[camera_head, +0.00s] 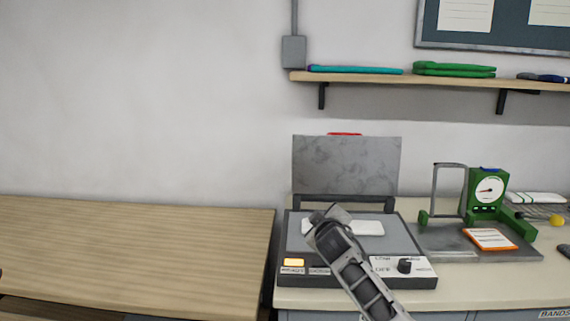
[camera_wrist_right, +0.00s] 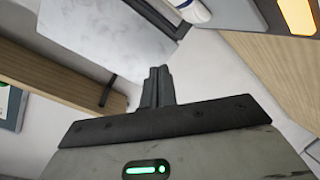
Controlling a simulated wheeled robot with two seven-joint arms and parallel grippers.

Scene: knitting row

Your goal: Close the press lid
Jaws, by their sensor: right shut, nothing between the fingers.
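The press lid (camera_head: 347,165) is a grey mottled plate standing open, about upright, at the back of the press. A red handle (camera_head: 344,134) shows at its top edge. The press base (camera_head: 402,235) is dark with a grey bed, and a white flat piece (camera_head: 368,228) lies on the bed. My right gripper (camera_head: 326,214) is over the bed, in front of the lid, and its fingertips are hard to make out there. In the right wrist view its fingers (camera_wrist_right: 157,86) are together and empty, with the lid (camera_wrist_right: 105,32) beyond them, apart.
The press has a lit orange switch (camera_head: 293,262) and a black knob (camera_head: 404,265). A green dial stand (camera_head: 487,190) and an orange-edged card (camera_head: 490,238) are to its right. A wall shelf (camera_head: 440,82) runs above. A bare wooden table (camera_head: 130,245) is at left.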

